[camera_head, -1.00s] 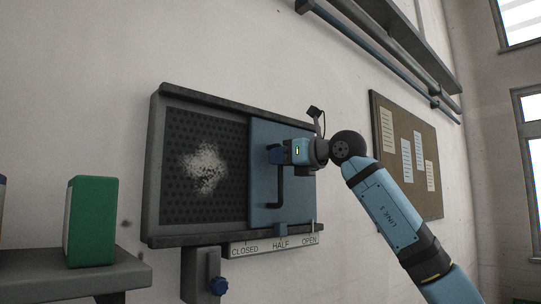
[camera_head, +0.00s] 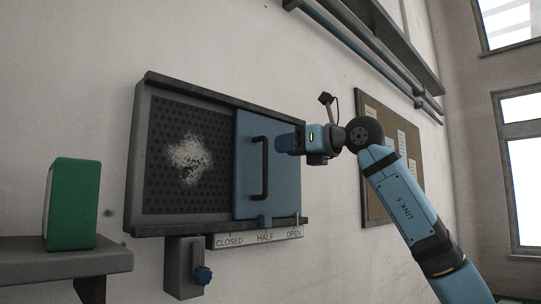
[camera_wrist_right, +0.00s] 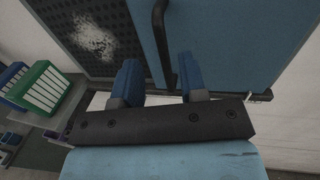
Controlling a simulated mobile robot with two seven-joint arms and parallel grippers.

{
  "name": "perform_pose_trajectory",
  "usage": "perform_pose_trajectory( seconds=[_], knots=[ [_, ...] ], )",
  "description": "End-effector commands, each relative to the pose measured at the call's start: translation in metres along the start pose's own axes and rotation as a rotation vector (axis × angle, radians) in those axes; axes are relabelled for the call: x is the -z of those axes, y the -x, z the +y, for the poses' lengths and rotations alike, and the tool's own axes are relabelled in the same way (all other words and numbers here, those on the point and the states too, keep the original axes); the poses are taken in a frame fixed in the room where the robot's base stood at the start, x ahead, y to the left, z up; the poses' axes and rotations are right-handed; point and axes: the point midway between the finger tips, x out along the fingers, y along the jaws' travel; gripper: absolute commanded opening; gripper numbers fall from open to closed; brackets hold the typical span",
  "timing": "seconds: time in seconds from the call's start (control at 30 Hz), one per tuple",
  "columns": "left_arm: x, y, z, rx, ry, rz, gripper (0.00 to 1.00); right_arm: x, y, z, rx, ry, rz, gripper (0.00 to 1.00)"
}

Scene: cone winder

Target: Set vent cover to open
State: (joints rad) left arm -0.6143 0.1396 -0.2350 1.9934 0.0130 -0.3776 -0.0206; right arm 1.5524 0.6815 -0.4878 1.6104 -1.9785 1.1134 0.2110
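The vent cover (camera_head: 280,185) is a blue sliding panel with a black bar handle (camera_head: 265,170), in a dark frame on the wall. It covers the right part of a perforated grille (camera_head: 160,185). Its lower tab (camera_head: 265,222) points at HALF on the label strip (camera_head: 255,239), between CLOSED and OPEN. My right gripper (camera_head: 279,142) is in front of the panel, just right of the handle's top. In the right wrist view its two blue fingers (camera_wrist_right: 160,80) are apart with nothing between the tips; the handle (camera_wrist_right: 163,45) shows beyond them. My left gripper is not in view.
A green box (camera_head: 72,205) stands on a grey shelf (camera_head: 65,262) at the lower left. A notice board (camera_head: 375,205) and pipes (camera_head: 355,45) are on the wall to the right.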

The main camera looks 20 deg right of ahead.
Motion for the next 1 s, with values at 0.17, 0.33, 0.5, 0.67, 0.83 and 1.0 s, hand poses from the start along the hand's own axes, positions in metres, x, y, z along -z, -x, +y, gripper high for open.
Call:
perform_pose_trajectory(
  seconds=[0.17,0.33,0.5,0.67,0.83,1.0],
  knots=[
    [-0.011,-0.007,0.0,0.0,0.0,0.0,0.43,0.002,0.04,0.0,0.001,0.001,-0.002,0.39],
    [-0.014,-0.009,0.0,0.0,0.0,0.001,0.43,0.001,0.063,0.0,0.0,0.001,-0.002,0.39],
    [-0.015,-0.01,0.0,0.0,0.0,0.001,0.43,0.0,0.071,0.0,0.0,0.0,-0.001,0.39],
    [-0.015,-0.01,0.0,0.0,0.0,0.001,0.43,-0.001,0.071,0.0,0.0,0.0,-0.001,0.39],
    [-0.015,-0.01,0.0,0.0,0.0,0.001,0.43,-0.001,0.071,0.0,0.0,0.0,-0.001,0.39],
    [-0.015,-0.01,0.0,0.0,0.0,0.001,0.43,0.0,0.071,0.001,-0.001,-0.001,-0.001,0.39]
  ],
)
